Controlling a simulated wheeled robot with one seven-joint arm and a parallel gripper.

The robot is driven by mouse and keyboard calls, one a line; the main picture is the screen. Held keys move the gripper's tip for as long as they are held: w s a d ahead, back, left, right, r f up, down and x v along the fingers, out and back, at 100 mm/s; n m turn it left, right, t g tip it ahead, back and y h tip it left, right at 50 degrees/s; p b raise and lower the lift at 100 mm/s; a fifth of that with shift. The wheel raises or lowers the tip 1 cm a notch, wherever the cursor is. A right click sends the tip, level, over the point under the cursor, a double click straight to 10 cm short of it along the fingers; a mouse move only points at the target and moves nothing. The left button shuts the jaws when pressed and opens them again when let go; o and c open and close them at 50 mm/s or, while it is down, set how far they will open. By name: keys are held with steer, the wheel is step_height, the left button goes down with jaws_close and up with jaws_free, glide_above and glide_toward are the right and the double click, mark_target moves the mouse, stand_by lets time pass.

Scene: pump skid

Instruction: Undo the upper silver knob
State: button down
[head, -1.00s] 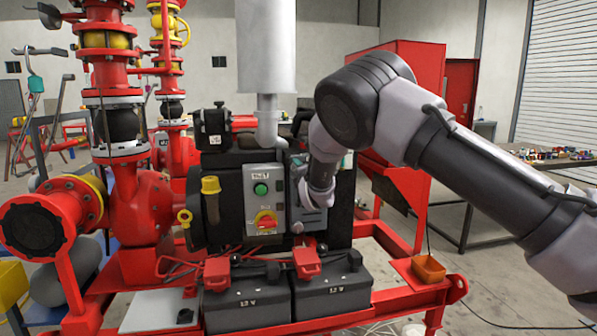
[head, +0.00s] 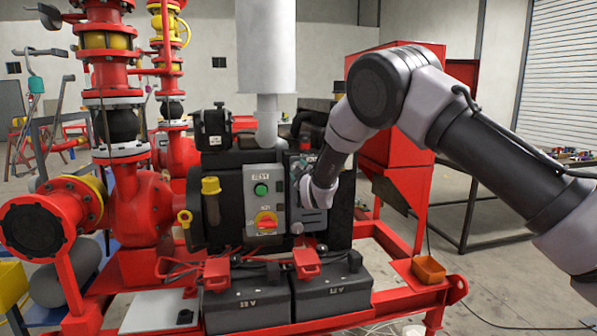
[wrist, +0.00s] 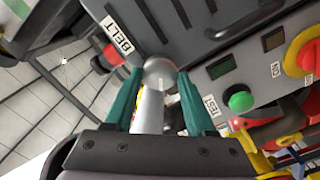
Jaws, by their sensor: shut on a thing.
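The upper silver knob (wrist: 159,74) is a round, shiny knob at the edge of a dark grey cover (wrist: 200,35) with a BELT label, seen in the wrist view. My gripper (wrist: 158,80) has its teal fingers on either side of the knob and is shut on it. In the head view my gripper (head: 303,166) is at the upper part of the grey cover (head: 310,220), and my wrist hides the knob there. A lower silver knob (head: 297,228) shows at the bottom of the cover.
A control box (head: 263,205) with a green button and a red-yellow switch sits directly left of the cover. Two black batteries (head: 335,290) stand below. A grey exhaust pipe (head: 267,60) rises above. An orange tray (head: 428,269) sits at the right.

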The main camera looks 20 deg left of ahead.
steer(key=m, duration=1.1)
steer(key=shift+d, duration=0.15)
stand_by(0.3)
steer(key=shift+c, duration=1.1)
jaws_free()
steer(key=shift+f, duration=0.1)
steer(key=v, duration=1)
steer(key=shift+s, duration=0.3)
steer(key=shift+d, duration=0.15)
